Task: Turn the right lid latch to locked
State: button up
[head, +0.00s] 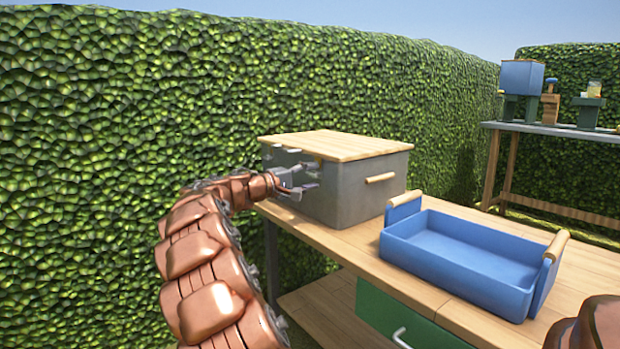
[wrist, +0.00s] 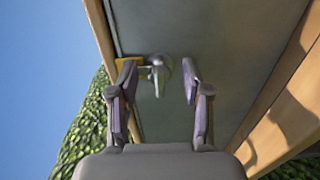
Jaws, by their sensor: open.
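A grey box (head: 343,188) with a light wooden lid (head: 335,145) stands on the wooden bench. In the wrist view, its grey wall (wrist: 195,30) and the lid's edge (wrist: 100,30) run up the picture. A metal latch (wrist: 159,75) with a yellow plate (wrist: 126,64) beside it sits on that wall by the lid's edge. My gripper (head: 308,178) is at the box's left-facing side. In the wrist view, my gripper (wrist: 159,82) is open, with the latch between its fingertips. The left fingertip overlaps the yellow plate; contact is unclear. The latch's lock position is unclear.
A blue tray (head: 475,285) with wooden handles stands right of the box on the bench (head: 370,242). A green drawer (head: 400,318) is below. A hedge (head: 120,100) rises close behind and left. Another table (head: 560,131) with several items stands at the far right.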

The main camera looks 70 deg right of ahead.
jog(key=v, duration=1.2)
dwell(0.4)
jog(key=s+a+r+n+t+y+p, duration=0.2)
jog(key=s+a+r+y+p, duration=0.3)
jog(key=a+p, duration=1.1)
jog(key=s+a+r+n+t+y+p, duration=0.2)
jog(key=s+a+r+y+p, duration=0.3)
jog(key=a+r+p, duration=0.5)
jog(key=s+a+r+n+t+y+p, duration=0.2)
jog(key=s+a+r+y+p, duration=0.3)
jog(key=a+p, duration=1.9)
jog(key=s+a+r+t, duration=0.1)
jog(key=a+r, duration=0.1)
jog(key=a, duration=0.2)
jog(key=shift+s+a+r+y, duration=0.3)
jog(key=shift+r, duration=0.05)
